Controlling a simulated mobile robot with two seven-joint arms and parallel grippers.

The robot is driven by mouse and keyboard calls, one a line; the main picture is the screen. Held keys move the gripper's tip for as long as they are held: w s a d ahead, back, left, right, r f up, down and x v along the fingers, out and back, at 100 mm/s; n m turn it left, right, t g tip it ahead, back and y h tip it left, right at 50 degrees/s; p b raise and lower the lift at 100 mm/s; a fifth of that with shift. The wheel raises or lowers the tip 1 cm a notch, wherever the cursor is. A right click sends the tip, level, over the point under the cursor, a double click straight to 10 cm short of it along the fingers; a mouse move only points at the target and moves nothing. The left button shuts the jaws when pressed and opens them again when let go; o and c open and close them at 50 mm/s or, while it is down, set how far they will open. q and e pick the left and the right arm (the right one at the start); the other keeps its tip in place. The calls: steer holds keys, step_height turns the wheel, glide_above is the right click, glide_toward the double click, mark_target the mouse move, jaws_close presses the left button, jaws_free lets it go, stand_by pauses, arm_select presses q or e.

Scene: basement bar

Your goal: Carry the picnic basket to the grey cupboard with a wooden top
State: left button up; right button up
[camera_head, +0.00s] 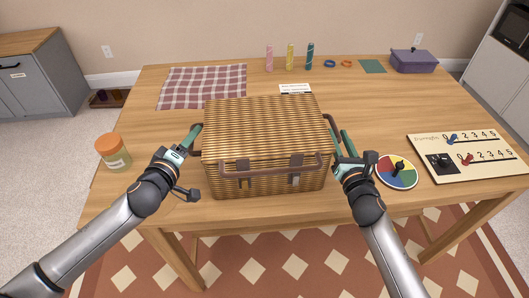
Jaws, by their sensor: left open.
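The woven picnic basket (265,130) stands closed on the wooden table, with a brown front handle and a handle on each side. My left gripper (192,135) is open at the basket's left side handle (197,128). My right gripper (342,142) is at the right side handle (328,119), with its two green fingers apart. I cannot tell whether either gripper touches its handle. The grey cupboard with a wooden top (45,85) stands on the floor at the far left, partly cut off by the picture's edge.
On the wooden table (390,105) are an orange-lidded jar (112,152), checked cloth (203,86), several small bottles, a purple box (414,61), colour spinner (397,171) and number board (470,155). A gap of carpet lies between table and cupboard, with a dark tray (108,97) near the wall.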

arm_select(q)
steer(key=shift+w, duration=0.2)
arm_select(e)
steer(key=shift+w, duration=0.2)
arm_select(q)
steer(key=shift+c, duration=0.3)
arm_select(e)
steer(key=shift+c, duration=0.3)
arm_select(q)
steer(key=c, duration=0.4)
arm_select(e)
steer(key=c, duration=0.4)
arm_select(q)
jaws_close()
arm_select(e)
jaws_close()
arm_select(q)
steer(key=shift+r, duration=0.25)
arm_select(e)
steer(key=shift+r, duration=0.25)
